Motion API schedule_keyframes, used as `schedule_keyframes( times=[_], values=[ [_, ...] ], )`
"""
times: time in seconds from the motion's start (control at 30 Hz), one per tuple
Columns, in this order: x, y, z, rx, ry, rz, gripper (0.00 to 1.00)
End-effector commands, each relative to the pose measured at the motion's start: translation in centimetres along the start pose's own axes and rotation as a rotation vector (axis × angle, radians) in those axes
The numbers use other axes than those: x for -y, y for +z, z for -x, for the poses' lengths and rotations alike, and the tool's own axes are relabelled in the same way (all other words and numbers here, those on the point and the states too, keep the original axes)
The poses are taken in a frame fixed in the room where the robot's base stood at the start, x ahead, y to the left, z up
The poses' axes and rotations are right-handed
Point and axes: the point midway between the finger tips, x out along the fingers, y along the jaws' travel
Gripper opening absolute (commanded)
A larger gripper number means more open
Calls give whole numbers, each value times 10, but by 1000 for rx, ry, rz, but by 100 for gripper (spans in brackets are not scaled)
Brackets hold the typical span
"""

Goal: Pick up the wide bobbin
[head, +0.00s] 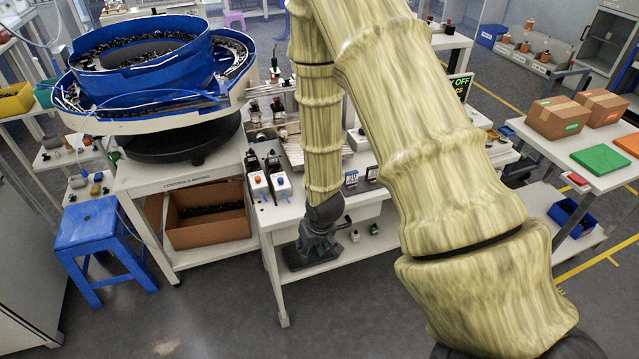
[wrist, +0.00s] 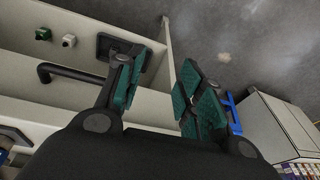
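I cannot tell which object is the wide bobbin. Small spool-like pieces (head: 97,177) sit on a low white shelf at the far left in the head view. Orange-topped spools (head: 524,47) stand on a tray at the back right. My gripper (head: 318,250) hangs low, pointing down, in front of the white bench in the head view. In the wrist view my gripper (wrist: 162,92) has its green-padded fingers spread apart, with nothing between them. My arm hides part of the bench.
The white bench (head: 357,215) has small green (head: 374,229) and white pieces on its lower shelf. A blue bowl feeder (head: 140,60) stands to the left, above a cardboard box (head: 207,235). A blue stool (head: 92,225) stands on the floor. Cardboard boxes (head: 556,117) sit at right. The near floor is clear.

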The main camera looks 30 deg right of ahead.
Motion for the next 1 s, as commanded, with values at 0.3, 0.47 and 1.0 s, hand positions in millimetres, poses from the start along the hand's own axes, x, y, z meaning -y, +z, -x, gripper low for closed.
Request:
schedule_keyframes(
  times=[0.3, 0.47, 1.0],
  values=[
    [-44, -112, 96, -111, 47, -41, 38],
    [-65, -145, 136, -150, 75, -61, 38],
    [-83, -169, 137, -173, 99, -75, 38]
  ],
)
